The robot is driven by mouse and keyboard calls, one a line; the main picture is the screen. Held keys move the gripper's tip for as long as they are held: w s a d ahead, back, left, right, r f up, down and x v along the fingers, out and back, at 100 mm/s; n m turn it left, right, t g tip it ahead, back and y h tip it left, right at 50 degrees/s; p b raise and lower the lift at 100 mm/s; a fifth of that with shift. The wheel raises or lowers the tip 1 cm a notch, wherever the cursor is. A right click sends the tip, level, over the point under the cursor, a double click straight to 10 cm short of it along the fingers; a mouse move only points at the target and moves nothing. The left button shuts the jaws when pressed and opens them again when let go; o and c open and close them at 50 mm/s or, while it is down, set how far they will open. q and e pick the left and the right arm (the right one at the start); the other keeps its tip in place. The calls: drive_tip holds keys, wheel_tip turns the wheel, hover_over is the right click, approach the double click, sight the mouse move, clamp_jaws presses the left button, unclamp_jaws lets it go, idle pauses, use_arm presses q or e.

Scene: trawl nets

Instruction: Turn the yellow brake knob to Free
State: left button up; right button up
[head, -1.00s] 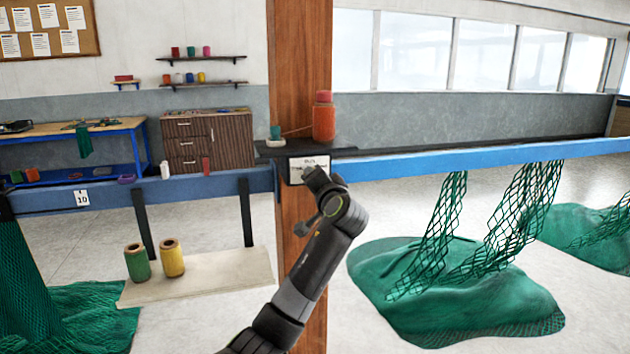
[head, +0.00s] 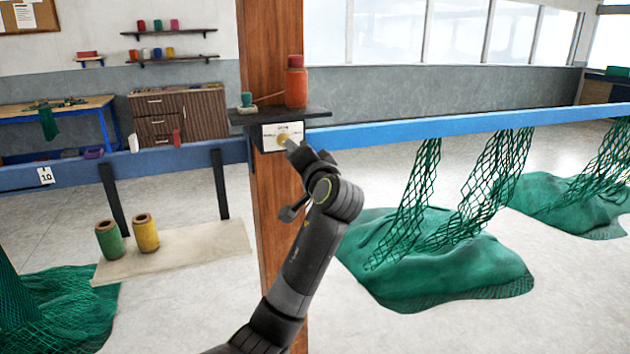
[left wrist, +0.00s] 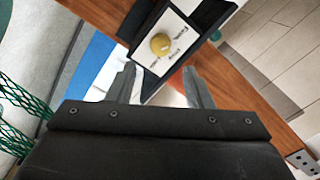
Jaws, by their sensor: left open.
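The yellow brake knob (head: 283,139) sits on a white label plate (head: 268,131) on the wooden post, under a small black shelf. In the left wrist view the round knob (left wrist: 160,43) shows ahead of the fingers, with small lettering around it too small to read. My left gripper (head: 294,147) is just in front of the plate, its tip close to the knob's lower right in the head view. In the left wrist view its two fingers (left wrist: 160,80) are spread apart with nothing between them; the knob lies beyond their tips. My right gripper is not in view.
A blue rail (head: 450,130) runs both sides of the post (head: 270,200). Green nets (head: 430,260) hang at right.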

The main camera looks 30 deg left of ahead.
use_arm(q)
drive_tip(key=b+v, duration=0.2)
drive_tip(key=v, duration=0.8)
